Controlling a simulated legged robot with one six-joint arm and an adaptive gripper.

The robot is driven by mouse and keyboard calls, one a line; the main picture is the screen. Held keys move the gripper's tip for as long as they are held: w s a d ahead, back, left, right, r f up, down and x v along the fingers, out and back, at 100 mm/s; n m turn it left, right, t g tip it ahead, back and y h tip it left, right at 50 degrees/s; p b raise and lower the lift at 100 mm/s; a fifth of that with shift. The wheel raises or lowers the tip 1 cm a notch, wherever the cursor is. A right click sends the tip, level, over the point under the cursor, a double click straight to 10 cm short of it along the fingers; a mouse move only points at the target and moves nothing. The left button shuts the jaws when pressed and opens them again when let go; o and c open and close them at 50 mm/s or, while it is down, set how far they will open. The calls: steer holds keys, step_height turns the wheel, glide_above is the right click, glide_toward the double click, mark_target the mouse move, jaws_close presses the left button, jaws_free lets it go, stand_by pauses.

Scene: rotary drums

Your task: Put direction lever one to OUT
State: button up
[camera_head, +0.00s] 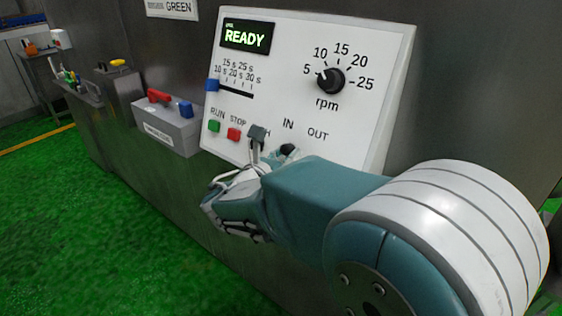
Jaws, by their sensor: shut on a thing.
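The control panel (300,75) is white, with IN and OUT labels at its lower right. A small black knob (287,150) shows just below these labels. It appears to belong to direction lever one, whose shaft is mostly hidden behind my arm. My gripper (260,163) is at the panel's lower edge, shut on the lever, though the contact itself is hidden. I cannot tell exactly which way the lever is tilted.
The panel has a READY display (246,37), an rpm dial (330,80), a blue slider (212,85), a green RUN button (214,126) and a red STOP button (233,134). A grey box (170,128) with red and blue parts stands left. Green floor (90,220) is open at lower left.

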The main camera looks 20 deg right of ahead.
steer(key=shift+s+d, duration=0.5)
steer(key=shift+s, duration=0.25)
steer(key=o, duration=0.9)
steer(key=shift+r, duration=0.1)
steer(key=shift+c, duration=0.2)
steer(key=shift+d, duration=0.1)
steer(key=v, duration=1.2)
steer(key=s+d+f+m+g+y, duration=0.55)
steer(key=s+d+m+g, duration=0.35)
steer(key=m, duration=0.4)
steer(key=s+a+m+t+y, duration=0.2)
steer(key=s+m+y, duration=0.4)
steer(key=m, duration=0.8)
steer(key=shift+s+a+f+m+t+y, duration=0.25)
steer(key=shift+a+f+m+t+y, duration=0.25)
steer(key=shift+y, duration=0.55)
